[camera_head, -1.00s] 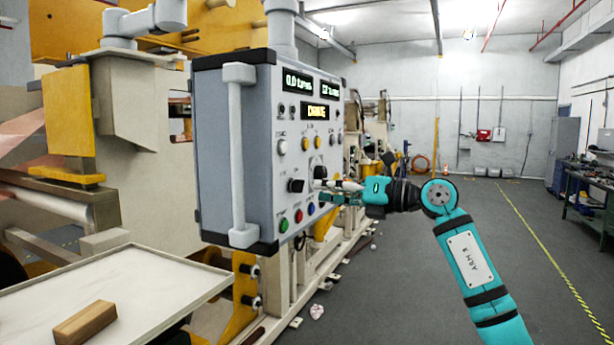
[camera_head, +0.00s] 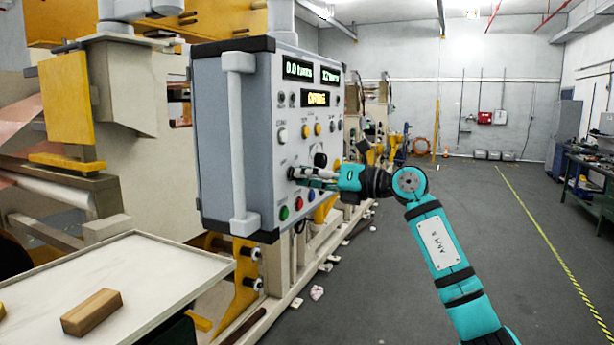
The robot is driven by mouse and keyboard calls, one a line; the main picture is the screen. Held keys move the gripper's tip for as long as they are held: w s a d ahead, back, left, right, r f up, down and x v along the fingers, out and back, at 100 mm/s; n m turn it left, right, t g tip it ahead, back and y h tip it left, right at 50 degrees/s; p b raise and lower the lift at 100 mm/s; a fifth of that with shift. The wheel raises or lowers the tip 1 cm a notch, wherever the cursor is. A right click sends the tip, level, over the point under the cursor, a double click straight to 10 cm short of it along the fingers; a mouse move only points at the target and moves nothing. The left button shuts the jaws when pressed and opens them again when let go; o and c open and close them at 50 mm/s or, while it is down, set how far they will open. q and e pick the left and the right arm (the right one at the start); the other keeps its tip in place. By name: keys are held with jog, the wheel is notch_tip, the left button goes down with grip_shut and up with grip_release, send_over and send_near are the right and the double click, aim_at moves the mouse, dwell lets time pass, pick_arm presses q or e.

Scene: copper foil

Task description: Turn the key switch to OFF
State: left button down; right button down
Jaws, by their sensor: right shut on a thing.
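The grey control panel (camera_head: 262,120) hangs in the middle of the view, with its face turned to the right. A black switch knob (camera_head: 292,173), which looks like the key switch, sits low on the left of that face. Its key and position marks are too small or covered to read. My right gripper (camera_head: 300,175) reaches in from the right and is shut on this knob, its fingers partly hiding it. A second black knob (camera_head: 320,160) stands just above the fingers. My left gripper is not in view.
A vertical white handle (camera_head: 238,140) stands out on the panel's left side. A tray (camera_head: 150,262) with a wooden block (camera_head: 91,312) lies front left. Open floor lies right.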

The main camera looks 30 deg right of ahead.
jog(key=shift+n, duration=0.3)
jog(key=n+b, duration=0.3)
jog(key=n, duration=0.8)
jog(key=shift+b, duration=0.35)
jog(key=shift+n, duration=0.3)
jog(key=c, duration=1.5)
grip_release()
